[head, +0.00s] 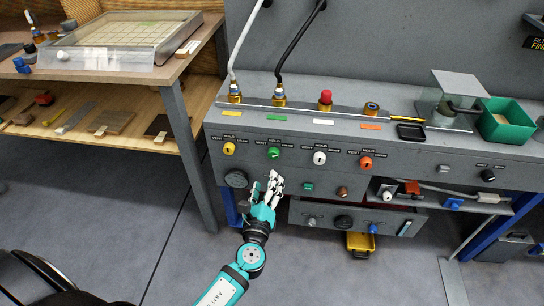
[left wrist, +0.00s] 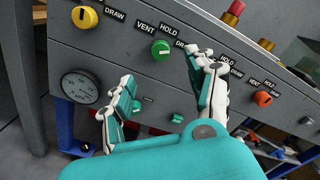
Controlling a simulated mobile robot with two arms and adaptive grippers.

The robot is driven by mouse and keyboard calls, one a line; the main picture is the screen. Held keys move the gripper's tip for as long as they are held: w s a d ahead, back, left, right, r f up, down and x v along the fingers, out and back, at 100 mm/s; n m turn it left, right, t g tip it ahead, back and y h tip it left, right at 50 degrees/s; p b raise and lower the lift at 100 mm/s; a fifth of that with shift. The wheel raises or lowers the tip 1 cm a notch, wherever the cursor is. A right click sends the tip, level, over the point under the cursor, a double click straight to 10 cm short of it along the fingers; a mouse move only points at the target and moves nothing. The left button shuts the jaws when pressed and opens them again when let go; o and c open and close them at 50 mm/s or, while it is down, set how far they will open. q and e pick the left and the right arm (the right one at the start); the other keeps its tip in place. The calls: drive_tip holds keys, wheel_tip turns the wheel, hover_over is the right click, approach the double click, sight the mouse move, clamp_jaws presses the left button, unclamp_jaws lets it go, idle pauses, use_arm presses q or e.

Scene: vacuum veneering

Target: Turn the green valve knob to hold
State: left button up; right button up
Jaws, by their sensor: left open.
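The green valve knob (head: 274,153) is on the grey front panel, with the labels VENT, HOLD and DRAW around it. It also shows in the left wrist view (left wrist: 160,50), beyond the space between my fingers. A pale mark is on its face, but I cannot tell surely which label it points to. My left gripper (head: 274,180) is open and empty, just below the knob in the head view. In the left wrist view its fingers (left wrist: 165,75) are spread and appear apart from the knob. My right gripper is not in view.
A yellow knob (head: 229,149) is left of the green one; white (head: 320,158) and orange (head: 366,162) knobs are to its right. A round dial (head: 236,179) and a small green button (head: 308,187) are below the row. An open drawer (head: 345,219) juts out lower right.

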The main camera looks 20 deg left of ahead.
sight(272, 156)
use_arm(q)
drive_tip(key=x, duration=1)
drive_tip(key=shift+d+f, duration=0.1)
drive_tip(key=shift+w+a, duration=0.2)
drive_tip(key=shift+w, duration=0.45)
drive_tip(key=shift+c, duration=1.6)
drive_tip(key=shift+b, duration=0.35)
drive_tip(key=c, duration=0.8)
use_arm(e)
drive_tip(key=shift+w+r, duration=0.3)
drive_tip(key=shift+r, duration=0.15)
